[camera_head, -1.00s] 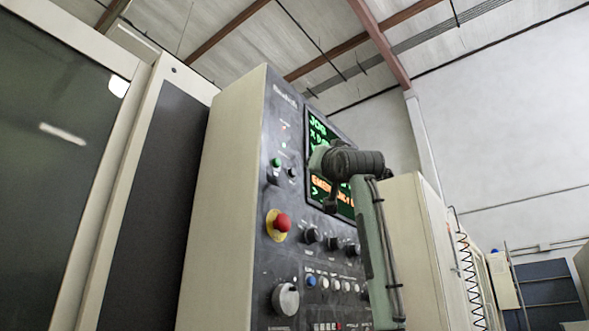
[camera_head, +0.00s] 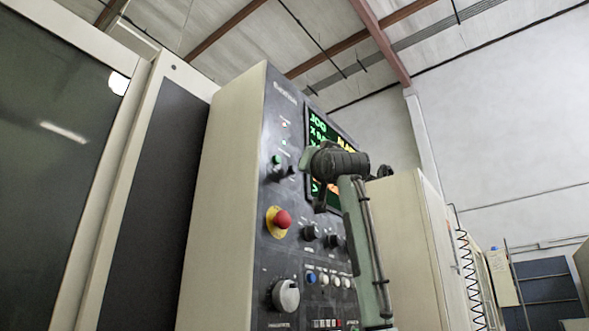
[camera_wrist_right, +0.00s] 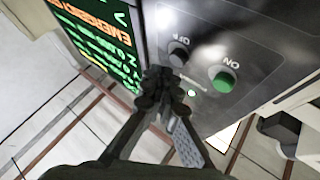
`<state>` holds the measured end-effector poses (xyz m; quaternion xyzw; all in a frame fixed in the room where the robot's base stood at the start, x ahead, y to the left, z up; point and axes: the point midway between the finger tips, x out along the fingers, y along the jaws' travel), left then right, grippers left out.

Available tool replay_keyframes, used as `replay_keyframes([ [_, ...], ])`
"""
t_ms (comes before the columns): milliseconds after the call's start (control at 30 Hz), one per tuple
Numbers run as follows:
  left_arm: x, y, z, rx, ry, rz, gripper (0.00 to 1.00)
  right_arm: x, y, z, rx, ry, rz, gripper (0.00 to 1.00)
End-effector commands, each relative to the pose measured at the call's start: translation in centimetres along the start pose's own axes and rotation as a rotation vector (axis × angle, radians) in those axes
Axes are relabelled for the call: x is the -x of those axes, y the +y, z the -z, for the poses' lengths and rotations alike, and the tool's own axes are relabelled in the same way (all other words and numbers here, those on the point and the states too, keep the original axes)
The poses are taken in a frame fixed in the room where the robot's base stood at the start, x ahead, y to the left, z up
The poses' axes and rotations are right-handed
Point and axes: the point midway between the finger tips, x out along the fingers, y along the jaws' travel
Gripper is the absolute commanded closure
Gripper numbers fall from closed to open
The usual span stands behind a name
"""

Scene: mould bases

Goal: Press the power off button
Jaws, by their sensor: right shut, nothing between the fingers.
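The black power off button (camera_wrist_right: 179,55), with OFF lettering beside it, sits on the dark control panel in the right wrist view, where the panel appears upside down. The green ON button (camera_wrist_right: 223,81) is to its right; in the head view it is the green button (camera_head: 277,160) high on the panel. My right gripper (camera_wrist_right: 162,84) is shut and empty. Its tips show just below and left of the off button; I cannot tell whether they touch. In the head view my right arm stands before the panel and partly covers the screen. My left gripper is out of view.
A red emergency stop (camera_head: 281,219) on a yellow ring sits lower on the panel. Below it are a large knob (camera_head: 286,295), dark dials and small coloured buttons (camera_head: 311,279). The lit screen (camera_head: 318,128) is beside the wrist. A pale cabinet (camera_head: 405,230) stands behind the arm.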

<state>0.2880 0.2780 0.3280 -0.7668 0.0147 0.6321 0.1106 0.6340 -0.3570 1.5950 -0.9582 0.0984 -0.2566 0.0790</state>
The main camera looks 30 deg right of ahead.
Motion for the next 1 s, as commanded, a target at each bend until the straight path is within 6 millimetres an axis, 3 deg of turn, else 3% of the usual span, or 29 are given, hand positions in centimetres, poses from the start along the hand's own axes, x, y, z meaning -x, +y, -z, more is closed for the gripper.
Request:
replay_keyframes([
  [1000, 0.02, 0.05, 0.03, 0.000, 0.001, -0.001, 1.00, -0.60, -0.41, -0.42, 0.000, 0.000, 0.000, 1.00],
])
